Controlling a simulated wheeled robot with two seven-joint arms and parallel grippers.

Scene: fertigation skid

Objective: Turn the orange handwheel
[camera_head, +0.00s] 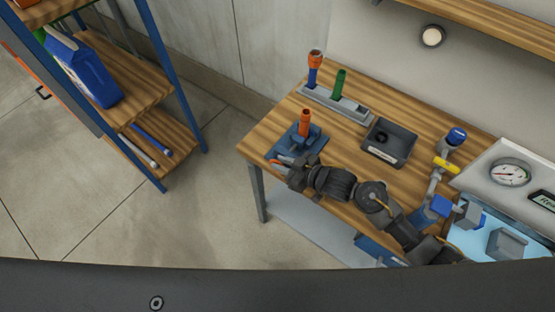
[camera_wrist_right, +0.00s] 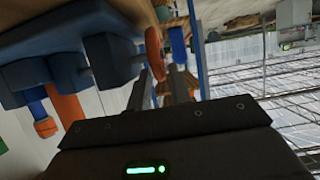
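The orange handwheel (camera_wrist_right: 154,52) shows nearly edge-on in the right wrist view, on the end of a blue vise-like fixture (camera_wrist_right: 112,60). In the head view the fixture (camera_head: 310,141) sits at the bench's left front corner, with an orange cylinder (camera_head: 305,122) upright in it; the wheel there is mostly hidden by my gripper. My right gripper (camera_head: 281,163) is at the wheel. In the wrist view its fingers (camera_wrist_right: 160,72) are apart, with the wheel's near rim at the gap between the tips. I cannot tell whether they touch it. My left gripper is not in view.
On the wooden bench (camera_head: 262,140) are a grey rack (camera_head: 350,108) with orange and green handled pieces, a dark tray (camera_head: 389,143) and piping with a yellow part (camera_head: 446,165). A gauge panel (camera_head: 510,172) is at right. A shelf (camera_head: 125,75) stands left, with clear floor between.

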